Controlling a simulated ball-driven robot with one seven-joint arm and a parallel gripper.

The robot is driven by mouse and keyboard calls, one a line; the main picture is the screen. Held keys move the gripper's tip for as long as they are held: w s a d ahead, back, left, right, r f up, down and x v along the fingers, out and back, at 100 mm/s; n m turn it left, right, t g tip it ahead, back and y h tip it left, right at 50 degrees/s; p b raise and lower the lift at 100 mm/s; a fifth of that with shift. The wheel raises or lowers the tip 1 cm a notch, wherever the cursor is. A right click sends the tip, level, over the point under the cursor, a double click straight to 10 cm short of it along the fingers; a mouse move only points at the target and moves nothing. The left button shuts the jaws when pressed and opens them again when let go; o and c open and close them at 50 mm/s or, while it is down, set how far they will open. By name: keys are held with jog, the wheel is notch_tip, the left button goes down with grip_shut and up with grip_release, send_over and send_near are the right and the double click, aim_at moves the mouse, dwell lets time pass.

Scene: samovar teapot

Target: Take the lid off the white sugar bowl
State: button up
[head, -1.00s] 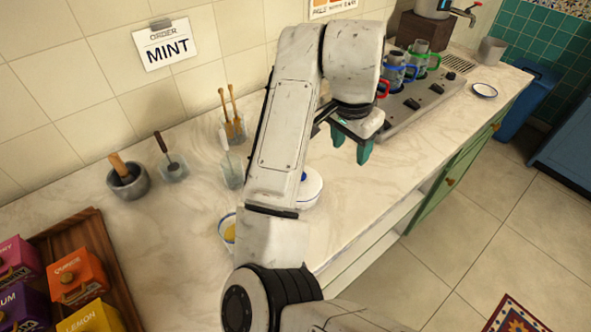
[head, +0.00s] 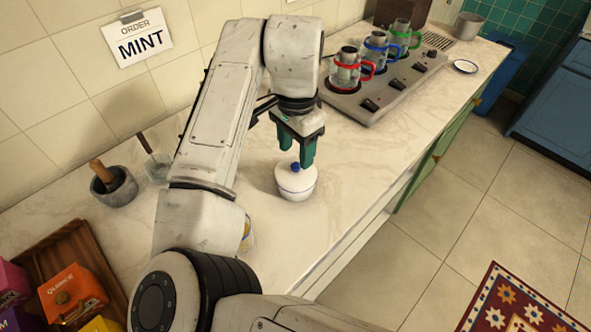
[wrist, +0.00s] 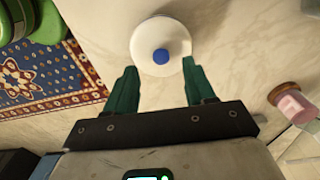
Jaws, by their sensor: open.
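The white sugar bowl (head: 297,187) stands on the marble counter, with a thin blue band and its lid (head: 286,178) on. The lid's round blue knob (head: 295,167) sticks up in the middle. In the wrist view the white lid (wrist: 148,35) and blue knob (wrist: 161,56) lie just ahead of the fingertips, between their lines. My gripper (head: 302,160) points down over the bowl, its teal fingers apart and close to the knob.
Behind the bowl, a grey burner unit (head: 385,90) holds glasses with red, blue and green handles. A stone mortar (head: 115,188) stands at left, near a wooden tray (head: 35,262) of tea boxes. The counter right of the bowl is clear up to its front edge.

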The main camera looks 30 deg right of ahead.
aim_at(296, 166)
jog(key=shift+w+f, duration=0.1)
jog(key=shift+f, duration=2.1)
grip_shut()
